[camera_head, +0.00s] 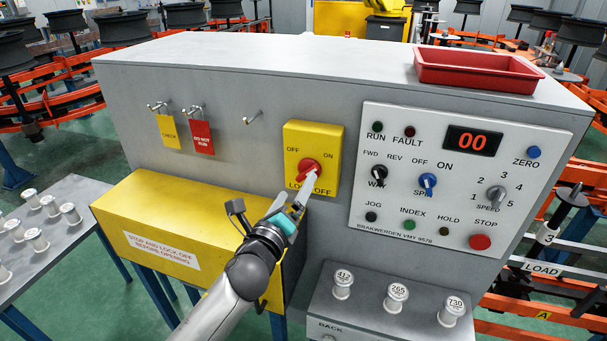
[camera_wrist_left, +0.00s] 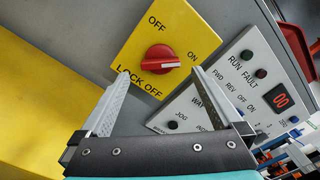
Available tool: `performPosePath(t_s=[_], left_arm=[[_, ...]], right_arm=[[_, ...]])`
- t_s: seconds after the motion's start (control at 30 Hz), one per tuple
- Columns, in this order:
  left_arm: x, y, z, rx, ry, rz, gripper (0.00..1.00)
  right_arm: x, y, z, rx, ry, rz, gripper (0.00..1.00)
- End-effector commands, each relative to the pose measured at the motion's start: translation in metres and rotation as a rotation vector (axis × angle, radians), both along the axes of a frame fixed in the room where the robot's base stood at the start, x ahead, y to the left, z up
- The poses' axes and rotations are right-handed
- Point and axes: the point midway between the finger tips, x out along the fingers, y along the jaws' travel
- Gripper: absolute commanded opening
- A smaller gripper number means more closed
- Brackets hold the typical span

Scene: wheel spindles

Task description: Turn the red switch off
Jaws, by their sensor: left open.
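The red switch (camera_head: 309,166) is a round knob on a yellow plate (camera_head: 331,140) marked OFF, ON and LOCK OFF, on the front of the grey cabinet. In the left wrist view the red switch (camera_wrist_left: 160,59) has a white line across it, with its right end towards the word ON. My left gripper (camera_head: 299,185) is just in front of the plate, below the knob. In the left wrist view my left gripper (camera_wrist_left: 160,73) is open, its fingertips on either side of the knob, with visible gaps. A finger hides part of LOCK OFF in the head view.
A yellow box (camera_head: 193,233) juts out at the lower left. A white control panel (camera_head: 460,185) is right of the plate. Yellow and red tags (camera_head: 202,137) hang from hooks on the left. A red tray (camera_head: 475,69) stands on top. Spindles (camera_head: 397,297) stand on a lower ledge.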

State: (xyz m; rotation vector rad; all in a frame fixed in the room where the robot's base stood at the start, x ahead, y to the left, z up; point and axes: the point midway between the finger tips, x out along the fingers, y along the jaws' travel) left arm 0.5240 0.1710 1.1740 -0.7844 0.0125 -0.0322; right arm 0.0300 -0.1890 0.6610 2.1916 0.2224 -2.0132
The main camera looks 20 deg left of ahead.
Motion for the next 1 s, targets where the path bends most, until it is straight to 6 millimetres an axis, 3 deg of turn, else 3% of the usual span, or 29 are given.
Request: performPosePath(t_s=[0.2,0.4,0.87,1.0], left_arm=[[0.035,-0.002,0.001,-0.002,-0.001,0.000,1.00],[0.054,-0.002,0.000,-0.001,-0.001,-0.001,1.00],[0.062,-0.002,0.000,-0.001,0.001,-0.001,1.00],[0.062,-0.002,0.000,-0.001,0.001,-0.001,0.85]], right_arm=[[0.004,0.000,0.001,0.000,-0.007,-0.002,0.50],[0.005,-0.001,0.000,0.000,-0.009,-0.002,0.50],[0.005,-0.001,0.000,-0.001,-0.009,-0.003,0.50],[0.005,-0.001,0.000,0.000,-0.009,-0.002,0.50]])
